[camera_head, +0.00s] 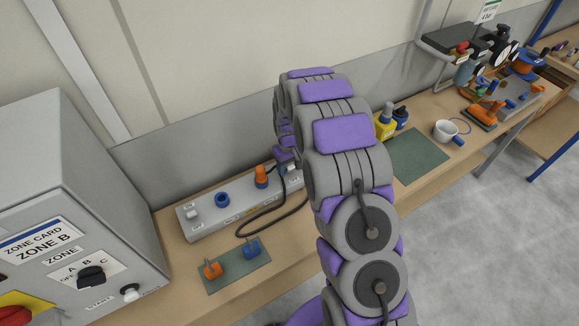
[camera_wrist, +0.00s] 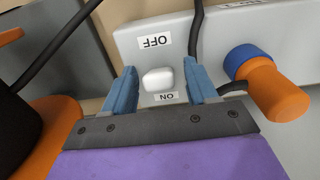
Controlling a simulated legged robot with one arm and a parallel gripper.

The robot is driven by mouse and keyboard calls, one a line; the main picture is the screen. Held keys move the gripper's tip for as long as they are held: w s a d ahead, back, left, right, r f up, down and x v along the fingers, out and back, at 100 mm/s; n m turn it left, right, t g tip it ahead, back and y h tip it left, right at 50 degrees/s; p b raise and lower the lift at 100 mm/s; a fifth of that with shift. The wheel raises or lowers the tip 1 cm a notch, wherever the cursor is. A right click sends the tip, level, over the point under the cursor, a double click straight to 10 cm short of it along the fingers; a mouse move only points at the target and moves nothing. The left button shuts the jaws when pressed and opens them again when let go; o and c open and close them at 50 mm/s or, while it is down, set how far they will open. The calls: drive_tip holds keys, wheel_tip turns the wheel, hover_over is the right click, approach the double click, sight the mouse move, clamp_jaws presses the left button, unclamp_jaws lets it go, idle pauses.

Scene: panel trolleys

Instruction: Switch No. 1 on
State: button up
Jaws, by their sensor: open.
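In the wrist view, a white rocker switch (camera_wrist: 158,80) sits on a light grey strip (camera_wrist: 215,40), with an OFF label above it and an ON label below it, both upside down. My gripper (camera_wrist: 163,74) is open, with one blue finger on each side of the switch. I cannot tell whether the fingers touch it or which way the rocker is tipped. In the head view, the strip (camera_head: 205,223) lies on the bench, with a white switch (camera_head: 193,214) at its left end. My arm hides part of its right end. No switch number is readable.
An orange plug (camera_wrist: 275,90) with a blue ring stands close to the right finger. Black cables (camera_wrist: 58,45) run near the gripper. In the head view, a grey zone box (camera_head: 60,190) stands left, and a green mat (camera_head: 240,268) with two small handles lies in front.

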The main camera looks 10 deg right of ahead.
drive_tip(key=shift+c, duration=0.2)
drive_tip(key=c, duration=0.9)
drive_tip(key=shift+w+r+g+p, duration=0.2)
drive_tip(key=shift+w+g+p, duration=0.15)
drive_tip(key=shift+g+p, duration=0.4)
drive_tip(key=shift+w+a+g+h+p, duration=0.1)
drive_tip(key=shift+w+g+h+p, duration=0.15)
drive_tip(key=shift+g+p, duration=0.3)
drive_tip(key=shift+w+a+g+h+p, duration=0.15)
drive_tip(key=shift+g+h+p, duration=0.25)
drive_tip(key=shift+g, duration=0.2)
drive_tip(key=o, duration=0.9)
drive_tip(key=shift+o, duration=0.2)
